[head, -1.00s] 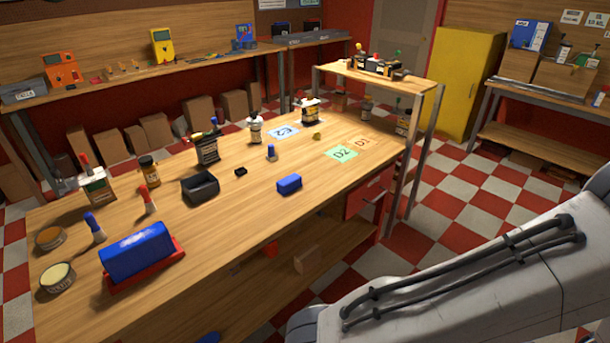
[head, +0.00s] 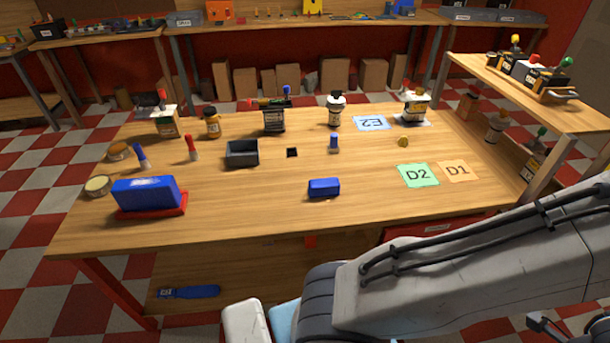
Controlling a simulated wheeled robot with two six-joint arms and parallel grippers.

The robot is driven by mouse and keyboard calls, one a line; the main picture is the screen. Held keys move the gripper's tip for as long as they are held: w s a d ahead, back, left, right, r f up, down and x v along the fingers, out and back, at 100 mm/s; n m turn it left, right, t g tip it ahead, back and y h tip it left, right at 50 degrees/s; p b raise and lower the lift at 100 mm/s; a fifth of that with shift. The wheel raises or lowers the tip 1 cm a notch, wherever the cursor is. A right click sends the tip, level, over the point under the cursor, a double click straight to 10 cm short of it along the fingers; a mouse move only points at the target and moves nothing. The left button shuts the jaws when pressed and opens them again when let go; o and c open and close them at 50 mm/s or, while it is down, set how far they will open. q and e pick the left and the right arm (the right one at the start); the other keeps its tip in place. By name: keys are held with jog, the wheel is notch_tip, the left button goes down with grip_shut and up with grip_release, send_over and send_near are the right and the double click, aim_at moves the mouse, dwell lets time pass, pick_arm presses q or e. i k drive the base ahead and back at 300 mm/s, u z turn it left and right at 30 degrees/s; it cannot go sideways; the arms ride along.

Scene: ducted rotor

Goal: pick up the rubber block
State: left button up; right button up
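A small blue block (head: 324,187), which looks like the rubber block, lies on the wooden workbench (head: 250,225) near its front middle. A larger blue block-like thing (head: 147,193) sits on a red base (head: 152,213) at the bench's left front; I cannot tell its material. One of my arms crosses the lower right of the head view, in front of the bench's near right edge. I see no gripper clearly; dark parts at the bottom right corner are too cut off to tell. Nothing touches the small blue block.
A dark open box (head: 242,153), a black square (head: 292,152) and a blue-topped item (head: 334,143) stand behind the block. Cards D2 (head: 418,175) and D1 (head: 457,171) lie to its right. Bottles line the back. A raised shelf (head: 550,108) stands at right.

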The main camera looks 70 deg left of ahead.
aim_at(327, 186)
jog(key=u, duration=0.9)
jog(key=i, duration=0.9)
jog(key=u, duration=1.2)
jog(key=i, duration=0.2)
jog(key=u, duration=0.1)
